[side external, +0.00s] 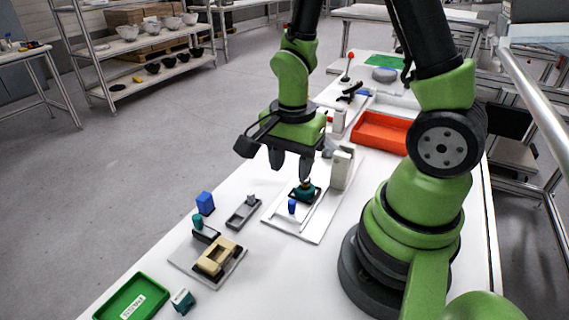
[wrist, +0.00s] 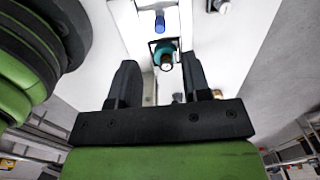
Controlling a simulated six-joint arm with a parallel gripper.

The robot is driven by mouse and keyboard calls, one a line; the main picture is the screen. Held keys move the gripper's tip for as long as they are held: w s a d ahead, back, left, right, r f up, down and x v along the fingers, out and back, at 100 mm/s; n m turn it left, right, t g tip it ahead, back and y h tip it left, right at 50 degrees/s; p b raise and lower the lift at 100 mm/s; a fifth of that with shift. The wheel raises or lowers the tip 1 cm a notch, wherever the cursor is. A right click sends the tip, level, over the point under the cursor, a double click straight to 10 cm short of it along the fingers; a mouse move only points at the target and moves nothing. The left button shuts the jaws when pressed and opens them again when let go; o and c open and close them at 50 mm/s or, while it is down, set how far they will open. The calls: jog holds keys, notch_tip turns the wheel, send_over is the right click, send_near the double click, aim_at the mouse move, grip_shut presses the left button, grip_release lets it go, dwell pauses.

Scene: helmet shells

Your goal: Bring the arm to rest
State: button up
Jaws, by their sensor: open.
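My gripper (side external: 290,163) hangs over the white table (side external: 335,243), above a white plate (side external: 318,225) that carries a fixture. Its two dark fingers are apart with nothing between them; they also show spread in the wrist view (wrist: 158,85). Just below and beyond the fingertips is a teal part with a dark knob on top (side external: 305,192), seated in a dark holder on the plate. The teal part also shows in the wrist view (wrist: 164,52), apart from the fingers.
A small blue cylinder (side external: 292,207) stands on the plate. A light upright block (side external: 341,167) stands close right of the gripper. An orange-red tray (side external: 384,132) lies behind. A beige fixture (side external: 216,257), a blue block (side external: 205,203) and a green tray (side external: 133,298) are at the front left.

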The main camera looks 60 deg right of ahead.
jog(key=s+a+r+n+t+y, duration=0.1)
jog(key=s+a+r+n+t, duration=0.1)
jog(key=r+n, duration=0.5)
jog(key=s+a+r+n+t+y, duration=0.1)
jog(key=s+a+r+n+t, duration=0.2)
jog(key=r+n, duration=0.4)
notch_tip(320, 180, up, 5)
jog(key=shift+s+a+r+t, duration=0.1)
jog(key=shift+s+a+t, duration=0.2)
jog(key=shift+s+t, duration=0.6)
jog(key=shift+w, duration=0.25)
